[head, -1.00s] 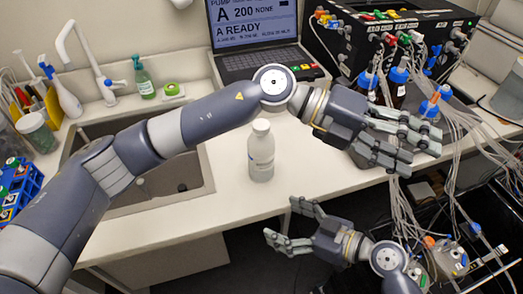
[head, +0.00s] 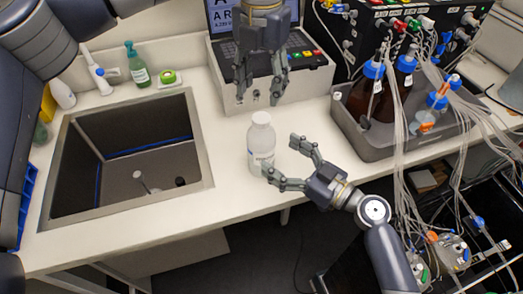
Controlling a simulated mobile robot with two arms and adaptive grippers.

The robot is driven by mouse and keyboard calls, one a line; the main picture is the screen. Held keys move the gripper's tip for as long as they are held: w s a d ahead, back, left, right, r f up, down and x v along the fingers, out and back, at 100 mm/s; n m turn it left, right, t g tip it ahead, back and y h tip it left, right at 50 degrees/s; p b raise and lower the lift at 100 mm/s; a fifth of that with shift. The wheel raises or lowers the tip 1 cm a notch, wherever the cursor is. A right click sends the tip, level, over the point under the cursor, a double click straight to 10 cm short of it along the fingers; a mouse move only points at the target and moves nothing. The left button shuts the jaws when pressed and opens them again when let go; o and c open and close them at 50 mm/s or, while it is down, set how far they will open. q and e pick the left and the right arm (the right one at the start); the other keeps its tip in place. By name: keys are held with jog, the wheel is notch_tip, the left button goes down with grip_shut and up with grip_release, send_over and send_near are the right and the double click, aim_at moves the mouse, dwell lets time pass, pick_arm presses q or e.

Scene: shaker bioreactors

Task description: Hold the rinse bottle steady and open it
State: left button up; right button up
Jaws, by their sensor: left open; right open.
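The rinse bottle (head: 261,144) is a white translucent bottle with a white cap (head: 261,118). It stands upright on the white counter, right of the sink, with its cap on. My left gripper (head: 257,98) hangs above and behind the bottle, fingers pointing down and apart, in front of the laptop. It is open and empty. My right gripper (head: 281,160) is open at the bottle's right side, with one finger near its front right and the other to the right of it. I cannot tell whether the nearer finger touches the bottle.
The sink (head: 125,165) lies left of the bottle. The laptop box (head: 305,85) stands behind it. A grey tray (head: 372,146) with brown bottles and tubes is at the right. A green bottle (head: 137,68) stands behind the sink. The counter's front edge is close to the bottle.

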aim_at(261, 143)
jog(key=x, duration=0.6)
jog(key=shift+w+a, duration=0.25)
jog(key=shift+a, duration=0.05)
